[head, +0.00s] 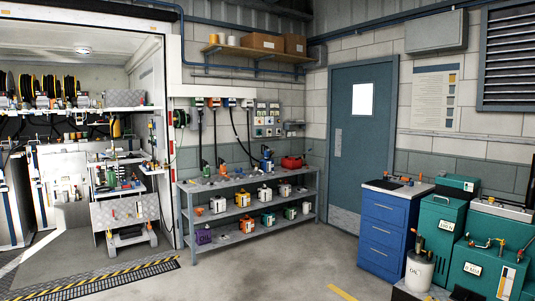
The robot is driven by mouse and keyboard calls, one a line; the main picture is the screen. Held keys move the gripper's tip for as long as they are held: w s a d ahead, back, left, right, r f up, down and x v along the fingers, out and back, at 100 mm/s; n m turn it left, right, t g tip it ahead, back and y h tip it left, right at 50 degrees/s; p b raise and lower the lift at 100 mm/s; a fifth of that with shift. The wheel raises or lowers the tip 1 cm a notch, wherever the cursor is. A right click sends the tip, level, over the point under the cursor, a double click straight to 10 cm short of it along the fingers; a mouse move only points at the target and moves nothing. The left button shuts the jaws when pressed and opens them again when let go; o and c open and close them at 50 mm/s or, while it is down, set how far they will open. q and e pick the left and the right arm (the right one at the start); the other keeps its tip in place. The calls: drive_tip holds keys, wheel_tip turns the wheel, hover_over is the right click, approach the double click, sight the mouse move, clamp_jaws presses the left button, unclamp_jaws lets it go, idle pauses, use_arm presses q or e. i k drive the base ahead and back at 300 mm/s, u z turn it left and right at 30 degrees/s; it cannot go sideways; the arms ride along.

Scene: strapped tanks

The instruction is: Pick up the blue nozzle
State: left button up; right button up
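A small blue object that looks like the blue nozzle (266,163) is on the top of the grey shelf rack (240,181) against the back wall. A black hose comes down to it from a wall unit. It is far off and small, so its exact shape and how it rests cannot be told. An orange-tipped nozzle (222,168) stands to its left, also below a hose. Neither of my grippers shows in the head view.
A red can (291,162) is right of the blue object. The lower shelves hold several containers. A blue drawer cabinet (382,231) and green tanks (482,262) stand at the right. An open bay with a cart (124,211) is at the left. The concrete floor (265,268) between is clear.

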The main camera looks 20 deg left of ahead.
sight(266, 153)
drive_tip(key=u, duration=0.25)
drive_tip(key=i, duration=1.5)
drive_tip(key=u, duration=0.8)
drive_tip(key=i, duration=4.35)
drive_tip(key=z, duration=0.25)
